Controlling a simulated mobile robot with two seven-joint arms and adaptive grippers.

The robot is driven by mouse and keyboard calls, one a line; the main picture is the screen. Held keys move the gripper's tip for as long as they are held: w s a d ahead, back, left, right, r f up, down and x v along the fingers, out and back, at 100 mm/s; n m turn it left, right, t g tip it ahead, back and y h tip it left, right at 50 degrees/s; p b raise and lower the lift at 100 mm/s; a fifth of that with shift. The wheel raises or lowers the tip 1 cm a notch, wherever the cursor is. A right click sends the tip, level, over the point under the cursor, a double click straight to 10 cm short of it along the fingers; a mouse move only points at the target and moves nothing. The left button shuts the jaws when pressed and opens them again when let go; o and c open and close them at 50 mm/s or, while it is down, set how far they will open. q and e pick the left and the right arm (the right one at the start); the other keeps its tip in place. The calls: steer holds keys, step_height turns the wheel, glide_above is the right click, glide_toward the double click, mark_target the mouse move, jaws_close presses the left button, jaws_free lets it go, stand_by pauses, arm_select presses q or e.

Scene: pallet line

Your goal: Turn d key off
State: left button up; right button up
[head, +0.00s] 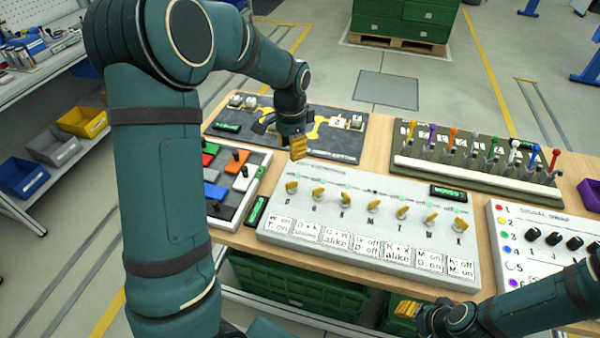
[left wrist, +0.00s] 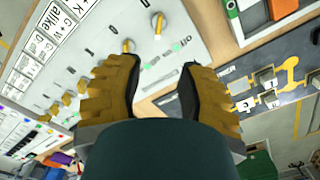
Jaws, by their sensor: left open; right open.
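The white key panel (head: 270,225) lies on the wooden table with a row of yellow keys. The D key (head: 291,188) is the leftmost, above its letter D; whether it is on or off is too small to tell. My left gripper (head: 298,148) is open and empty above the panel's back-left edge, beyond the D key and apart from it. In the left wrist view, its yellow fingers (left wrist: 158,95) are spread over the panel edge, with a yellow key (left wrist: 157,23) ahead of them; its letter is unreadable. My right gripper (head: 406,309) is open and empty at the table's front edge.
Printed cards (head: 335,238) line the panel's front. A dark board (head: 340,147) lies behind it, a board with coloured blocks (head: 216,192) to the left, a rack of coloured levers (head: 480,165) behind right, and a signal panel (head: 515,215) to the right.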

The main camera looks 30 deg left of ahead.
mark_target(292, 182)
arm_select(q)
steer(key=f, duration=0.4)
steer(key=f+b, duration=0.1)
steer(key=f, duration=0.8)
steer(key=shift+s+f, duration=0.3)
steer(key=shift+f, duration=0.05)
jaws_close()
